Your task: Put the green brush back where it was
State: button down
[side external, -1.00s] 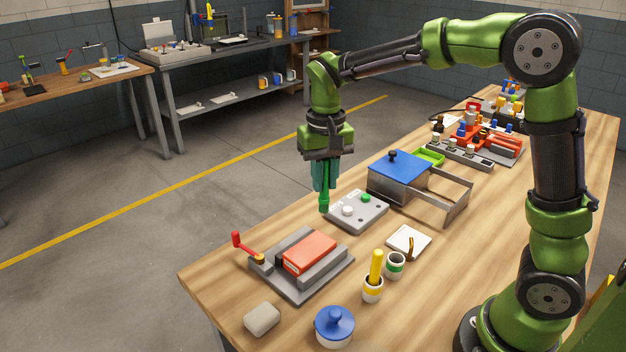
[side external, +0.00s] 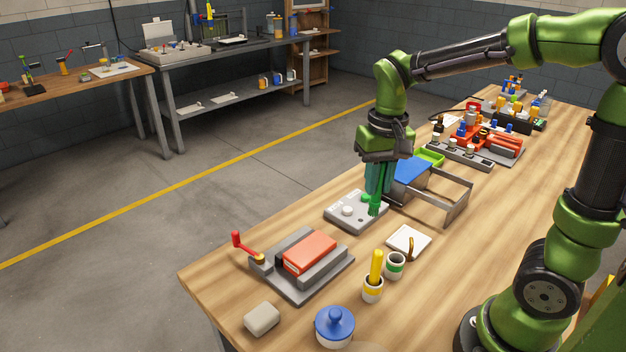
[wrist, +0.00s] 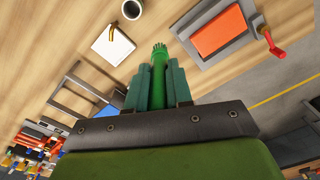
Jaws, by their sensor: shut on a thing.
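The green brush (side external: 374,208) hangs upright, bristles down, in my gripper (side external: 380,180). In the wrist view the brush (wrist: 159,75) sits between the two teal fingers of my gripper (wrist: 158,88), which are shut on it. In the side view the brush is in front of the right part of the grey button panel, apparently above the table. A white cup with a green band (side external: 395,265) stands empty on the table, nearer the camera than the brush. Its dark opening shows at the top of the wrist view (wrist: 131,9).
A similar cup (side external: 373,290) holds a yellow-handled brush (side external: 376,264). A white pad (side external: 408,242) with a brown hook-shaped piece lies nearby. The button panel (side external: 345,222), the blue-topped metal frame (side external: 455,202) and the orange block in a grey vise (side external: 310,252) surround the area.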

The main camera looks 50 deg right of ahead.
jog(key=s+d+f, duration=0.1)
jog(key=s+f, duration=0.2)
jog(key=s, duration=0.3)
jog(key=shift+n, duration=0.4)
jog(key=shift+f, duration=5.25)
jog(key=c, duration=1)
grip_release()
jog(key=shift+f, duration=0.15)
notch_tip(320, 180, up, 12)
jog(key=a+r+t, duration=0.2)
jog(key=s+a+r+n+t+y, duration=0.1)
jog(key=a+r+t, duration=0.1)
jog(key=s+a+r+t+y, duration=0.1)
jog(key=a+r+t, duration=0.1)
jog(key=shift+a+r+t, duration=0.35)
jog(key=shift+r+t, duration=0.05)
